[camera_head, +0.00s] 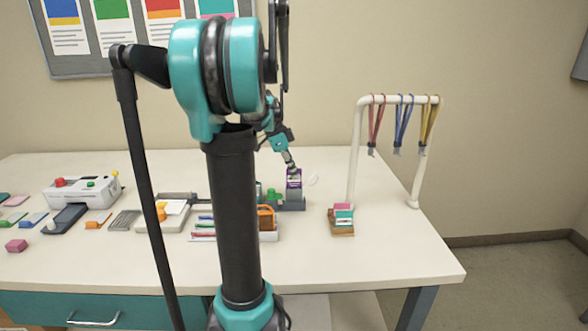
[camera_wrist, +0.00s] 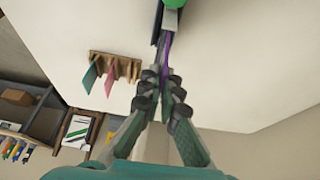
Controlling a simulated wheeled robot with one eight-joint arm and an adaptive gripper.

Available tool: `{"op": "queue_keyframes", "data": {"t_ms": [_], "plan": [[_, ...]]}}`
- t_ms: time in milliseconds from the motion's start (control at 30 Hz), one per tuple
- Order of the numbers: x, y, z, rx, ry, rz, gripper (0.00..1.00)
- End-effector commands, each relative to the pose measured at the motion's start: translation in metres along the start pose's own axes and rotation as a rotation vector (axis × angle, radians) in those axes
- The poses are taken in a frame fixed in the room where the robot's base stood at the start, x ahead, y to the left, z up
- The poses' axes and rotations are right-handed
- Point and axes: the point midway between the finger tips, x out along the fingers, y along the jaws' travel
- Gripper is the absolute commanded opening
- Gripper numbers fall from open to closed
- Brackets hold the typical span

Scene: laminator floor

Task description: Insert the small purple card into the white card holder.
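The small purple card (camera_head: 294,183) stands upright in or against a dark grey block (camera_head: 290,204) on the table. My gripper (camera_head: 292,169) is directly above the block, pointing down at the card's top. In the wrist view, the purple card (camera_wrist: 167,48) is seen edge-on, running up from between my fingertips (camera_wrist: 161,80). The fingers are drawn close together and look shut on it. The card's lower end is by the dark block in both views. I cannot make out for sure which thing is the white card holder; a small pale shape (camera_head: 313,179) lies right of the gripper.
A white stand (camera_head: 356,150) carries lanyards. A white machine (camera_head: 82,190) and several small items crowd the left. The table's front right is clear.

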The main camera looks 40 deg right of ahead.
Motion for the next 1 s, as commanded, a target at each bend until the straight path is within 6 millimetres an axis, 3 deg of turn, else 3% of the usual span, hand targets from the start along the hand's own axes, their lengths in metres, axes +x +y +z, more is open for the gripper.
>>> {"op": "queue_keyframes", "data": {"t_ms": [1000], "plan": [[0.036,0.001,0.015,0.000,-0.003,0.001,0.00]]}}
